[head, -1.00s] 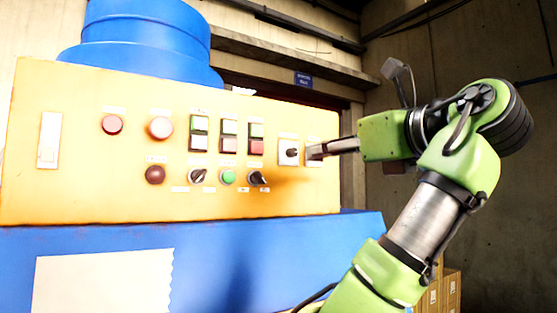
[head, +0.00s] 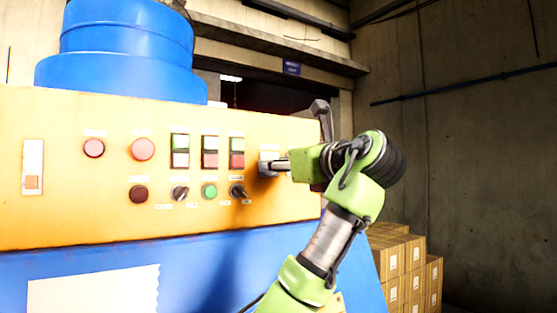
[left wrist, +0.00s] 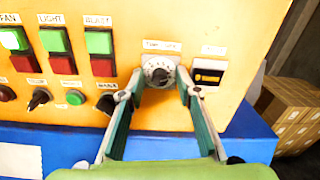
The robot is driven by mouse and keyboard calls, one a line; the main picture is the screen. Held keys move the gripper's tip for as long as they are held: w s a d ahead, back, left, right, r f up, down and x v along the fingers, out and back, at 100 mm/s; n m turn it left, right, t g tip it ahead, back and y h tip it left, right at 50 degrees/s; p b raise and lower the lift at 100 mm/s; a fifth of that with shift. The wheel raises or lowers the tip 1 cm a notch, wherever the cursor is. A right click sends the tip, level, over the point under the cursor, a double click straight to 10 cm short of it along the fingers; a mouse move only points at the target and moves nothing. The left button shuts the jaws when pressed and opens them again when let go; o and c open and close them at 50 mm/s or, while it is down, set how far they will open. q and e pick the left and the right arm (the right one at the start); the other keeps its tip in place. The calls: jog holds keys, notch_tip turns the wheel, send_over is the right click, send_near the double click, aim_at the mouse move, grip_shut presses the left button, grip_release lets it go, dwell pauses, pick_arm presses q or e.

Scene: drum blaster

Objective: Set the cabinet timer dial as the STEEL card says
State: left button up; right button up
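The timer dial (left wrist: 159,71) is a round pale scale with a dark knob, on the yellow panel under a small label I cannot read surely. My left gripper (left wrist: 160,87) is open, with one finger on each side of the dial; I cannot tell whether they touch the knob. In the head view, the left gripper (head: 268,168) is at the panel's right end and largely hides the dial. The knob's exact setting is too small to read. I see no readable STEEL card. My right gripper is not in view.
The yellow panel (head: 80,225) carries several buttons and switches left of the dial. A dark slot with a yellow plate (left wrist: 208,76) is close on its right. A blank-looking white sheet (head: 95,291) is on the blue front below. Cardboard boxes (head: 408,262) stand at right.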

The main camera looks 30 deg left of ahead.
pick_arm(q)
jog(key=shift+a+f, duration=0.1)
jog(key=shift+a, duration=0.05)
jog(key=shift+w+a, duration=0.1)
grip_shut()
jog(key=n+b, duration=0.1)
jog(key=n, duration=0.6)
jog(key=n+b, duration=0.2)
jog(key=n, duration=0.6)
jog(key=n+b, duration=0.1)
jog(key=n, duration=0.7)
jog(key=shift+w+f+g, duration=0.1)
jog(key=shift+f+g, duration=0.15)
jog(key=shift+g, duration=0.05)
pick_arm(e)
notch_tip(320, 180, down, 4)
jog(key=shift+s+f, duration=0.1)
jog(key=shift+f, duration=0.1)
pick_arm(q)
jog(key=shift+n, duration=0.4)
